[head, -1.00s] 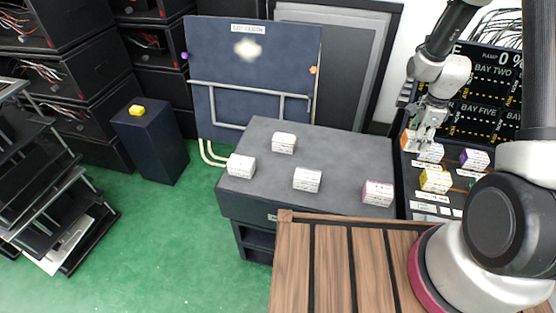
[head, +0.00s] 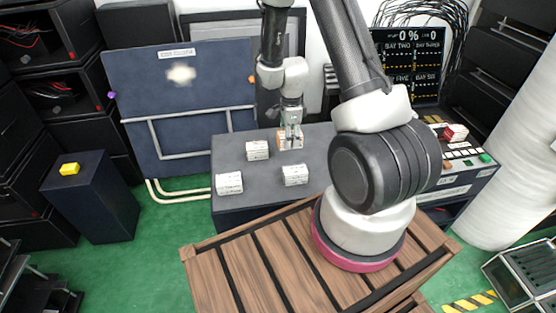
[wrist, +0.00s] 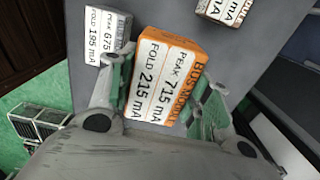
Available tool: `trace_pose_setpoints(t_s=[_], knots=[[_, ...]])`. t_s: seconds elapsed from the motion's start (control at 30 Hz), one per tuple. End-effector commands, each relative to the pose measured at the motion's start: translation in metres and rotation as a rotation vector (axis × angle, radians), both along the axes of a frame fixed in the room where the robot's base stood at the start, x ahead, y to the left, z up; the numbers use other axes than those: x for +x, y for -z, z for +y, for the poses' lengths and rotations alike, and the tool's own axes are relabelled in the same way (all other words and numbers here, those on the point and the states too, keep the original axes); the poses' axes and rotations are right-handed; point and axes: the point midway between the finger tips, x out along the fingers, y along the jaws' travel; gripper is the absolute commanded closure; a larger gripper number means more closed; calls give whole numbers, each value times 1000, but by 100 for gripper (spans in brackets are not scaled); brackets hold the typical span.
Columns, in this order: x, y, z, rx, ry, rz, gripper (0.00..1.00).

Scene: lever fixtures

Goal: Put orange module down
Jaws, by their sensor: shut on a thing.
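The orange module (wrist: 165,82) is a small box with orange sides and a white label reading PEAK 715 mA, FOLD 215 mA. My gripper (head: 291,137) is shut on it, with a finger on each side of it in the wrist view. In the head view the orange module (head: 284,144) is at the back of the grey bench top (head: 270,185), right of a white-labelled module (head: 257,150). I cannot tell whether its underside touches the bench. My arm hides the bench's right part.
White-labelled modules stand on the bench at the front left (head: 229,183) and front middle (head: 295,174). A red module (head: 455,132) sits on the panel at the right. A dark blue board (head: 180,105) rises behind the bench. Bare bench top lies between the modules.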

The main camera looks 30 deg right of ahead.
Motion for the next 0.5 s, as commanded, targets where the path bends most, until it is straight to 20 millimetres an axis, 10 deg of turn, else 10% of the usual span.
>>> trace_pose_setpoints(t_s=[0.5], knots=[[-1, 81, 0, 0, 6, 4, 78]])
